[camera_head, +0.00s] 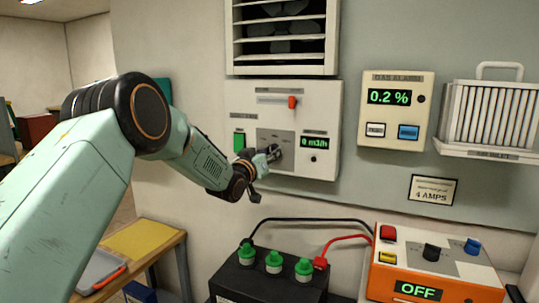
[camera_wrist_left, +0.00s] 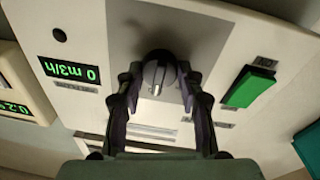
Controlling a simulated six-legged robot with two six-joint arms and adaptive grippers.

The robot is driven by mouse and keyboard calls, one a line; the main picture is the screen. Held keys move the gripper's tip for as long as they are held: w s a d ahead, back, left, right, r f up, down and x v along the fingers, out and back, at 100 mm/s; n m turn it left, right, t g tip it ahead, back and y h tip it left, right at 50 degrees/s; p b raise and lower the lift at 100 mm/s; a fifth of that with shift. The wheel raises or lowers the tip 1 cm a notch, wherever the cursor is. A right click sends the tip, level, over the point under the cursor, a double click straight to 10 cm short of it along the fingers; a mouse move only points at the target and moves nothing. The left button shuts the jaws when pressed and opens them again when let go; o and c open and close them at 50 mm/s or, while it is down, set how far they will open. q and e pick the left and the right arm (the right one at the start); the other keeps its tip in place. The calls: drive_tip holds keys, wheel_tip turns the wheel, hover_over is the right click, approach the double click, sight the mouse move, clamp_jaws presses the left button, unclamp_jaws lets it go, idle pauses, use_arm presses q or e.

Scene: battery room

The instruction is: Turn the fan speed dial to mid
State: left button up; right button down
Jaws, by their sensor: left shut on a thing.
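The fan speed dial (camera_wrist_left: 158,72) is a dark round knob with a pale pointer line, on a grey plate of the white fan panel (camera_head: 240,100). In the head view the dial (camera_head: 276,150) is partly hidden by my left gripper (camera_head: 268,157). In the left wrist view my left gripper (camera_wrist_left: 158,78) has one finger on each side of the dial and is shut on it. The fan display (camera_head: 317,143) reads 0 m3/h. The small labels around the dial are too blurred to read. My right gripper is not in view.
A gas alarm (camera_head: 395,110) reading 0.2 % is to the right. Below stand a black battery (camera_head: 268,283) with cables and an orange charger (camera_head: 432,262) showing OFF.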

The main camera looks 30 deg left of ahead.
use_arm(q)
drive_tip(key=o, duration=1.2)
drive_tip(key=shift+s, duration=0.15)
drive_tip(key=s, duration=1.1)
drive_tip(key=shift+s+f, duration=0.4)
drive_tip(key=shift+f, duration=0.15)
